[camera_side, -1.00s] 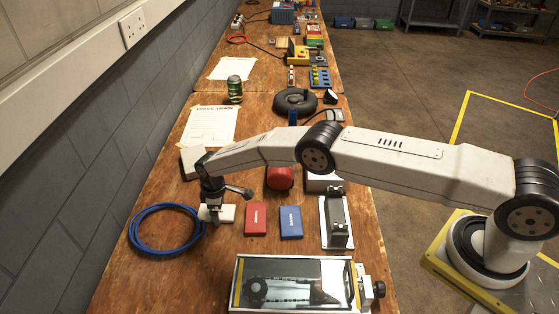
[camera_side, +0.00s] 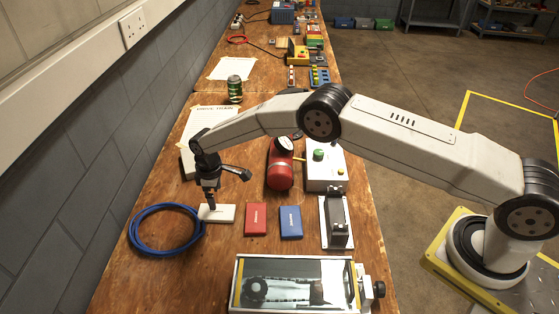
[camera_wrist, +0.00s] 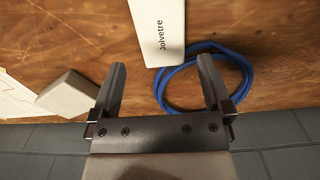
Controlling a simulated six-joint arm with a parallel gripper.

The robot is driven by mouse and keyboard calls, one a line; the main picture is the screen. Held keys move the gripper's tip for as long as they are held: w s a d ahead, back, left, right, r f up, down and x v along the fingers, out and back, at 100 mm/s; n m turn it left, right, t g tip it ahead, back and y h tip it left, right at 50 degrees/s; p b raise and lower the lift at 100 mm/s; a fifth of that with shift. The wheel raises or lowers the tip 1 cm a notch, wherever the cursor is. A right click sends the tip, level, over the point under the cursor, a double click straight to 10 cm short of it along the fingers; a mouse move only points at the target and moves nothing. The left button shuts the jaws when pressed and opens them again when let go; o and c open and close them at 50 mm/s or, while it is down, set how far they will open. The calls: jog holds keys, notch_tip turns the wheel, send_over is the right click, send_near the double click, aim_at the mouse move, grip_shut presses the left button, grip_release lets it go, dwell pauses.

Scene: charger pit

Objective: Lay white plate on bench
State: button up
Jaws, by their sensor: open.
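The white plate (camera_side: 222,213) lies flat on the wooden bench (camera_side: 190,260), between the blue cable coil and the red box. In the wrist view the plate (camera_wrist: 160,28) shows dark lettering and lies beyond my fingertips, overlapping the edge of the cable coil in that picture. My gripper (camera_side: 211,206) is above the plate's left end in the side view, pointing down. In the wrist view my gripper (camera_wrist: 163,62) has its two fingers wide apart with nothing between them. The exact gap between fingertips and plate is hard to tell.
A blue cable coil (camera_side: 166,249) lies left of the plate. A red box (camera_side: 256,219) and a blue box (camera_side: 290,222) lie to its right. A pale block (camera_wrist: 68,93) sits near the wall. A glass-topped case (camera_side: 293,285) stands at the front. Bare bench lies in front of the plate.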

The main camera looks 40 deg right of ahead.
jog(key=shift+r, duration=2.55)
jog(key=s+d+r+m+t, duration=0.1)
jog(key=s+d+r+m, duration=0.4)
jog(key=s+d+r, duration=0.65)
jog(key=s+d+r+m, duration=0.1)
jog(key=s+d+m, duration=0.1)
jog(key=s, duration=0.7)
jog(key=s+d+r+m+t, duration=0.1)
jog(key=s+d, duration=0.3)
jog(key=s, duration=0.5)
jog(key=shift+s+d+r+m+t, duration=0.15)
jog(key=shift+s+r+m+t, duration=0.15)
jog(key=shift+s+r+m, duration=0.15)
